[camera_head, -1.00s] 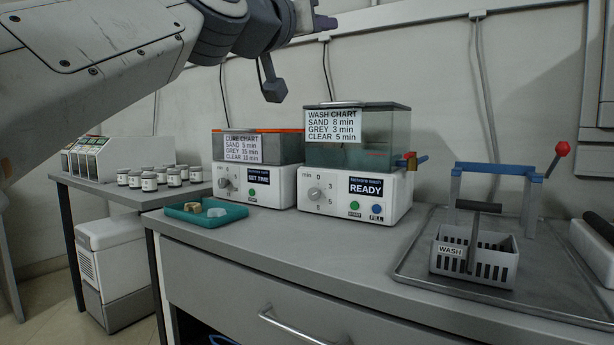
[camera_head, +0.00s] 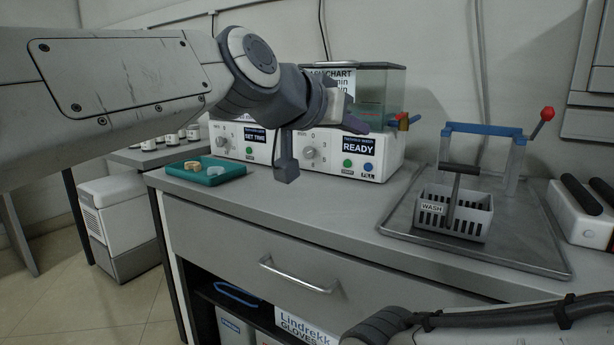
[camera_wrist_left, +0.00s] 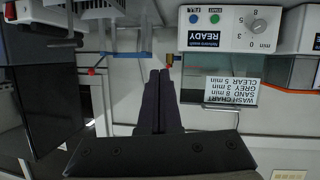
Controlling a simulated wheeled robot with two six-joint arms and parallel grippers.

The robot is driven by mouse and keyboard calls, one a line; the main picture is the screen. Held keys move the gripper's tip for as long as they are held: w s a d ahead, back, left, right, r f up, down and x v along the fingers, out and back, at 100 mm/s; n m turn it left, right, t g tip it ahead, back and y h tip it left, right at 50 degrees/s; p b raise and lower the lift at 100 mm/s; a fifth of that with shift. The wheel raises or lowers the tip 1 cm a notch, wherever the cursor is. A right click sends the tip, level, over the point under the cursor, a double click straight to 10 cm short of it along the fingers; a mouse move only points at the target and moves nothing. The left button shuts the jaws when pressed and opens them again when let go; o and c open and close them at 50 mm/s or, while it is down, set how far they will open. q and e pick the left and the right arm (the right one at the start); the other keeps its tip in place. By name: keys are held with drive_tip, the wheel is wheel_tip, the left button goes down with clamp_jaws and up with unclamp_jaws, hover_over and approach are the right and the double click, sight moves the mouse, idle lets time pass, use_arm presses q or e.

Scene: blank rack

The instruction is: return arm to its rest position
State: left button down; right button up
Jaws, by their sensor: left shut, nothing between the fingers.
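My left arm comes in from the left in the head view. Its gripper (camera_head: 354,124) is in front of the wash machine's tank, pointing right, with nothing held. In the left wrist view the two dark fingers (camera_wrist_left: 158,102) lie together, shut and empty; that view is upside down. The wash machine (camera_head: 396,166) reads READY and its chart is partly hidden by my wrist. The cure machine (camera_head: 224,140) reads SET TIME and is mostly hidden behind my arm. Part of my right arm shows at the bottom right of the head view; its gripper is out of view.
A teal tray (camera_head: 232,170) with small pieces sits at the counter's left. A WASH basket (camera_head: 472,222) stands on a metal tray (camera_head: 404,212) below a blue-topped stand (camera_head: 484,130). A drawer handle (camera_head: 298,275) sticks out in front. The front counter strip is clear.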

use_arm(q)
drive_tip(key=s+a+f+g+y+p, duration=0.2)
drive_tip(key=s+a+f+g+y, duration=0.15)
drive_tip(key=s+f, duration=0.65)
drive_tip(key=s+a+f+g+y+p, duration=0.2)
drive_tip(key=s+f+g, duration=0.4)
drive_tip(key=f, duration=0.8)
drive_tip(key=s+a+f+g+y+p, duration=0.1)
drive_tip(key=s+a+f, duration=0.2)
drive_tip(key=s, duration=0.2)
drive_tip(key=s+a+f+y+p, duration=0.1)
drive_tip(key=s+a+f+y, duration=0.1)
drive_tip(key=s+a+f, duration=0.3)
wheel_tip(320, 180, up, 39)
drive_tip(key=d+p, duration=0.1)
drive_tip(key=p, duration=3.6)
drive_tip(key=shift+d+p, duration=0.2)
drive_tip(key=shift+p, duration=0.2)
drive_tip(key=shift+s+f, duration=0.1)
